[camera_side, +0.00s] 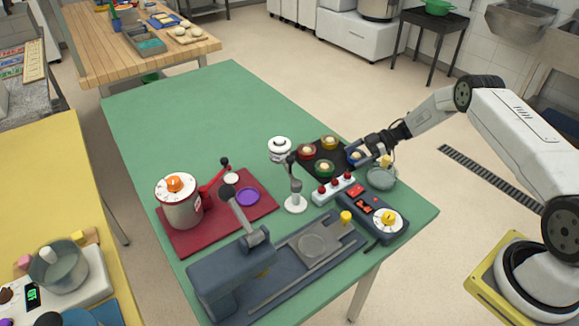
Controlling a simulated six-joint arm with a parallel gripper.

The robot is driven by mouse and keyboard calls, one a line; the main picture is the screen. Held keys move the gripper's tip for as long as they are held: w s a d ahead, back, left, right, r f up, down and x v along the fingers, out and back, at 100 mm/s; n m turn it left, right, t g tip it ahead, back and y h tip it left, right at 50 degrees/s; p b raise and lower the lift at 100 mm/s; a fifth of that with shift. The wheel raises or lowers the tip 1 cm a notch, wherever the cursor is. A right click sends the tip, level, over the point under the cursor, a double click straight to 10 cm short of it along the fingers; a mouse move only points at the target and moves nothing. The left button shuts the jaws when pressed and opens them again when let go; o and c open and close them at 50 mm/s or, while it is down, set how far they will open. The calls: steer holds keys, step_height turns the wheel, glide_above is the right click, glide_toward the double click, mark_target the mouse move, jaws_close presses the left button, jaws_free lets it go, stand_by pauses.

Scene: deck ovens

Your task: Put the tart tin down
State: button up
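A blue tart tin (355,157) with a pale filling is at the right edge of the dark tray (323,171). My gripper (366,149) is right at this tin, with its fingers against or just beside the rim. The view is too small to tell whether they are closed on it, or whether the tin rests on the tray or hangs just above. A red tin (307,151), a yellow tin (330,142) and a green tin (325,168), each with a pale filling, sit on the tray.
A glass bowl (380,180) stands close below my gripper. A white block with red knobs (334,188), a dark control box (372,219), a lever stand (295,200) and a white lidded pot (280,149) surround the tray. The green table's far left (190,110) is clear.

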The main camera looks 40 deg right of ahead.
steer(key=shift+r, duration=0.15)
steer(key=v, duration=1.2)
stand_by(0.6)
steer(key=w+a+r+m+t+h, duration=0.4)
steer(key=w+a+r+h, duration=0.15)
steer(key=r, duration=0.25)
steer(key=w+a+r+m+t+h, duration=0.35)
steer(key=w+a+r, duration=0.2)
steer(key=r, duration=0.25)
steer(key=s+a+f+m+g+h, duration=0.1)
steer(key=s+a+m+g, duration=0.2)
steer(key=s, duration=1.2)
steer(key=s+a+f+m+g+h, duration=0.1)
steer(key=s+a+m+g+h, duration=0.1)
steer(key=s+a+g, duration=0.4)
steer(key=s+a+m, duration=0.1)
steer(key=s+a, duration=0.4)
steer(key=s, duration=0.5)
steer(key=shift+f+g+h, duration=0.15)
steer(key=shift+g+h, duration=0.15)
steer(key=shift+g, duration=0.05)
